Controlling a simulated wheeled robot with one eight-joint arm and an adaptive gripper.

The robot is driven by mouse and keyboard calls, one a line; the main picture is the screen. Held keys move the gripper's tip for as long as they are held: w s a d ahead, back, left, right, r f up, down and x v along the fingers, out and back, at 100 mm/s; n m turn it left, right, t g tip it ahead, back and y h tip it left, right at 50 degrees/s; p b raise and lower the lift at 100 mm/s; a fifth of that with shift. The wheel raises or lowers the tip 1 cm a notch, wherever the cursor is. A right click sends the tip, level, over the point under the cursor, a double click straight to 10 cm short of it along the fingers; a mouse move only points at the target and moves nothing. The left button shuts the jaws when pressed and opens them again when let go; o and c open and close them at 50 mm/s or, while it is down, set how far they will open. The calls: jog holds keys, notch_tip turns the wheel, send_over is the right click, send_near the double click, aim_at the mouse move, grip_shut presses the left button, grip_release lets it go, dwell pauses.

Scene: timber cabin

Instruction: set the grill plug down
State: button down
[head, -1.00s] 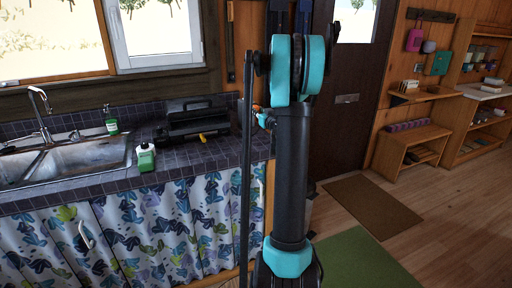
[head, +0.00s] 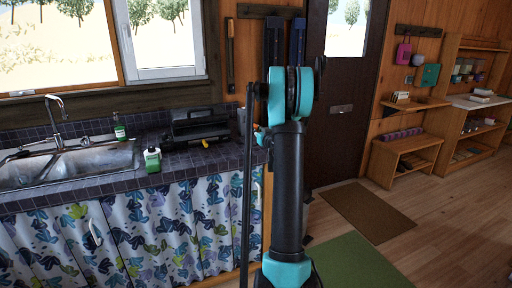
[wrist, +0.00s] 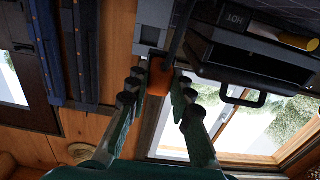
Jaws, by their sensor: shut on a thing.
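My gripper (wrist: 158,92) is shut on the grill plug (wrist: 161,76), an orange piece between the fingertips in the wrist view. A dark cord (wrist: 181,30) runs from beside it toward the top of that view. A grey block (wrist: 151,50) lies right beside the plug; I cannot tell whether they touch. The black grill (head: 200,126) stands on the tiled counter (head: 188,160). In the wrist view, which is upside down, the grill (wrist: 255,62) shows its handle and a "HOT" label. In the head view my arm hides most of the gripper and the plug.
A sink (head: 75,165), a green-and-white bottle (head: 152,159) and a green soap bottle (head: 119,131) are left of the grill. Dark blue tools (head: 297,42) hang on the wall behind my arm. The floor at the right is open, with mats (head: 368,209).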

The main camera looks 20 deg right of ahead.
aim_at(256, 149)
jog(key=shift+f, duration=4.4)
jog(key=c, duration=1.3)
grip_release()
jog(key=shift+f, duration=0.1)
jog(key=shift+c, duration=0.2)
